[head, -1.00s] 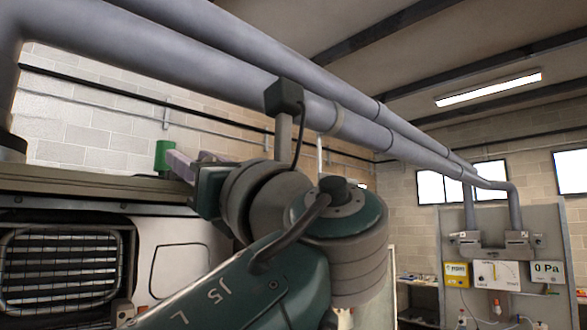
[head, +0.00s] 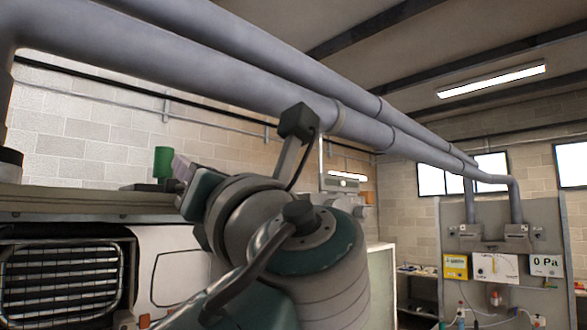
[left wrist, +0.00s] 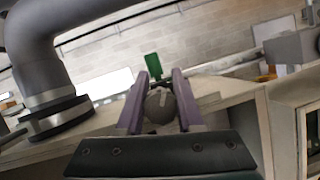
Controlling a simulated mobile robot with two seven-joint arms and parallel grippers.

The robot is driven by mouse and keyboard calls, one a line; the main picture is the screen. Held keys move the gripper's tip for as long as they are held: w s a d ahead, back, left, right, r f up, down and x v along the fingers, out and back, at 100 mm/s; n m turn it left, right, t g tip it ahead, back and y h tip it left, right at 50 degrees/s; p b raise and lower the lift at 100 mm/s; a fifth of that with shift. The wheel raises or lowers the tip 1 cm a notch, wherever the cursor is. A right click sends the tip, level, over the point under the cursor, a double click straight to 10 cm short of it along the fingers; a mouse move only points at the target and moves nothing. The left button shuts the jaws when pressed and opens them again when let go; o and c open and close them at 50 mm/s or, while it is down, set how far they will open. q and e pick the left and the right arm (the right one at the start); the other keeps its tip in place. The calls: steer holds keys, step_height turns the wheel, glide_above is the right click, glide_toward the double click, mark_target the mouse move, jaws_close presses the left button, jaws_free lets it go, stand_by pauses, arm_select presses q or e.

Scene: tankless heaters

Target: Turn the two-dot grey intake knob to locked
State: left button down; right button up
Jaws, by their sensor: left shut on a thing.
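A round grey knob (left wrist: 160,106) with a pale mark on its face sits between the purple fingers of my left gripper (left wrist: 160,102) in the left wrist view. The fingers are shut on its sides. I cannot make out any dots on it. In the head view my left gripper (head: 182,167) is at the top of the cabinet, and its own wrist hides the knob. A green upright piece (head: 163,162) stands just beyond the fingers; it also shows in the left wrist view (left wrist: 153,66). My right gripper is in neither view.
A thick grey pipe (left wrist: 42,60) with a flange stands left of my gripper in the left wrist view. Large pipes (head: 240,85) run overhead, close above my arm. A gauge panel (head: 500,225) reading "0 Pa" stands far right. A grille (head: 62,275) is below left.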

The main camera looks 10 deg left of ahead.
arm_select(q)
steer(key=shift+w, duration=0.1)
steer(key=c, duration=0.6)
jaws_free()
steer(key=shift+o, duration=0.2)
steer(key=v, duration=1)
steer(key=shift+b, duration=0.45)
